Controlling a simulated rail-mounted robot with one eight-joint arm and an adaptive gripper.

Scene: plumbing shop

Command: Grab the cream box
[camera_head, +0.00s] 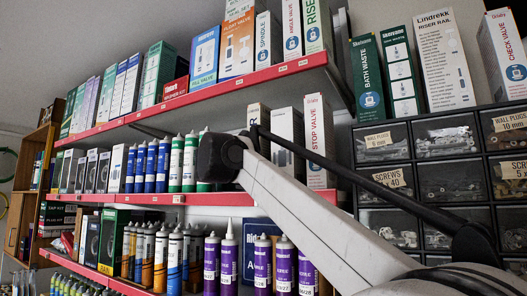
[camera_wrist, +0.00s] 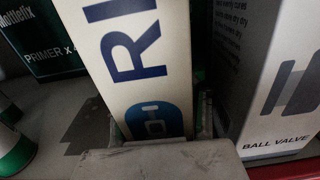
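A tall cream box with large dark-blue letters reading "RI" and a blue icon (camera_wrist: 135,55) fills the middle of the wrist view. It stands tilted in the picture. A grey part of my gripper (camera_wrist: 155,160) lies in front of its lower end. A narrow grey strip shows along the box's right side; I cannot tell whether it is a finger. Whether the fingers touch the box is hidden. In the head view a cream box (camera_head: 257,115) shows partly on the middle shelf, probably the same one. My gripper is hidden there behind my arm.
A white ball valve box (camera_wrist: 280,85) stands close on the right. A dark green primer box (camera_wrist: 38,38) is at the left, with a green-and-white tube (camera_wrist: 14,150) in front. A stop valve box (camera_head: 318,145) stands farther right. Shelves (camera_head: 130,198) hold tubes closely; drawers (camera_head: 447,180) are at the right.

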